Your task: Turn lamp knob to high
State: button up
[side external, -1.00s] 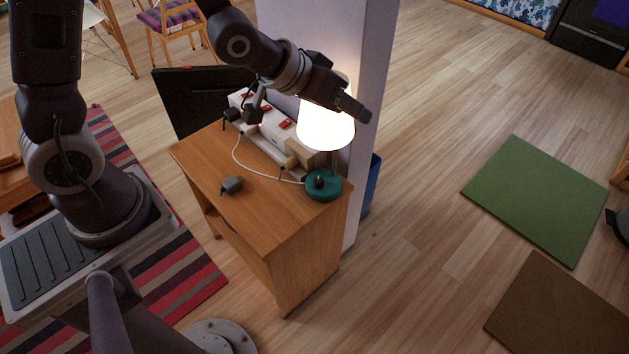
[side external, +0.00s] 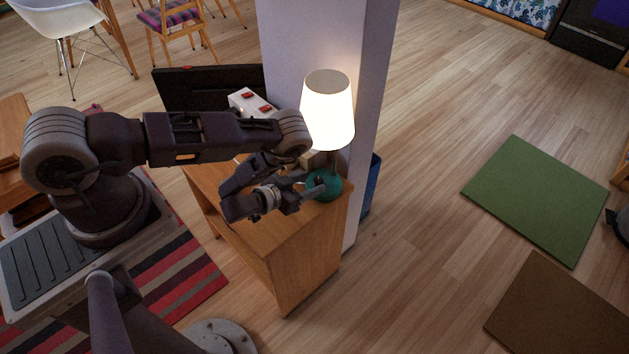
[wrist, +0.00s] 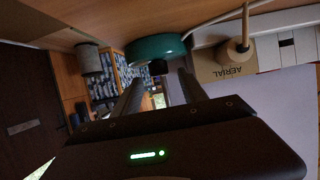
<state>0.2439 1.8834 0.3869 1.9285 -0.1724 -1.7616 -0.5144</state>
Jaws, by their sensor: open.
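The lamp (side external: 328,112) is lit and stands upright on the right end of the wooden desk. Its round teal base (side external: 331,188) is partly hidden by my gripper (side external: 316,187) in the side view. The base also shows, upside down, in the wrist view (wrist: 155,48), just beyond my fingertips (wrist: 161,77). My gripper is low over the desk, open and empty, with its fingers pointing at the base. Whether a finger touches the base is unclear.
A box marked AERIAL (wrist: 225,68) stands beside the base, with a white cable near it. A white power strip with red switches (side external: 250,104) lies behind on the desk (side external: 300,255). A pale pillar (side external: 365,60) rises close behind the lamp. A grey cylinder (wrist: 88,60) shows in the wrist view.

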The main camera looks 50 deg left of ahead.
aim_at(318, 180)
jog(key=shift+x, duration=1.25)
grip_shut()
jog(key=m+h, duration=0.2)
jog(key=h, duration=0.1)
jog(key=m+h, duration=0.1)
jog(key=shift+a+m+g, duration=0.3)
jog(key=shift+m+g, duration=0.1)
jog(key=shift+w+a+m+g+h, duration=0.1)
jog(key=shift+m+g+h, duration=0.7)
jog(key=shift+m+h, duration=0.55)
jog(key=shift+w+a+m+g+h, duration=0.1)
jog(key=shift+m+g+h, duration=0.7)
jog(key=shift+m+h, duration=0.55)
grip_release()
